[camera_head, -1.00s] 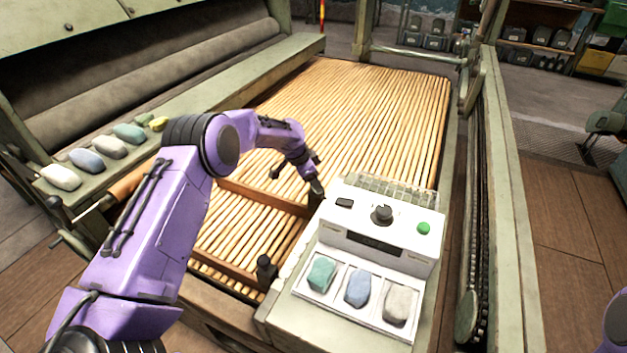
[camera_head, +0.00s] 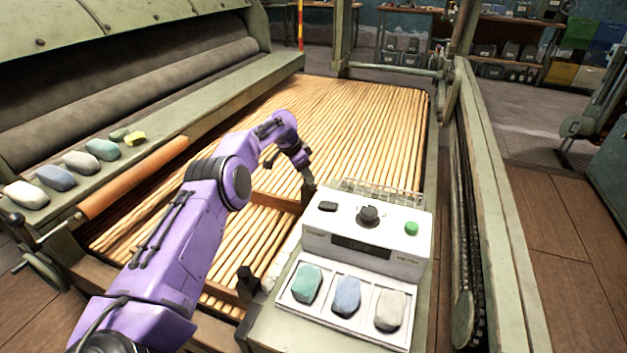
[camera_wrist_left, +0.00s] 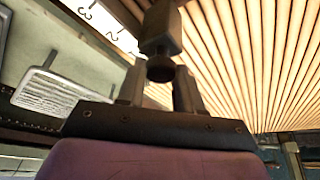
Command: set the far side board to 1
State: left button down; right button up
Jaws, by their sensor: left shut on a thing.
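The far side board (camera_head: 275,201) is a brown wooden strip lying across the slatted lattice (camera_head: 350,115). Its right end is beside the control box. My left gripper (camera_head: 308,190) is at that end, shut on the board's dark upright handle. In the left wrist view, the handle (camera_wrist_left: 160,35) stands between the fingers of the gripper (camera_wrist_left: 160,88). A white scale (camera_wrist_left: 105,28) there shows a 3 and a 2, partly cut off. Which mark the board stands at cannot be told. My right gripper is not in view.
The near board has its own black handle (camera_head: 247,277). The white control box (camera_head: 368,240) has a black knob, a green button and a tray of three coloured stones. An orange roller (camera_head: 135,178) and several stones (camera_head: 80,163) lie at left.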

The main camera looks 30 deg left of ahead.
pick_arm(q)
jog(key=shift+w+r, duration=0.15)
jog(key=shift+r, duration=0.1)
jog(key=c, duration=0.8)
grip_release()
jog(key=shift+c, duration=0.2)
jog(key=shift+o, duration=0.4)
jog(key=shift+w+f, duration=0.15)
jog(key=p+v, duration=0.1)
jog(key=v, duration=0.9)
jog(key=shift+s+r, duration=0.2)
jog(key=shift+a, duration=0.15)
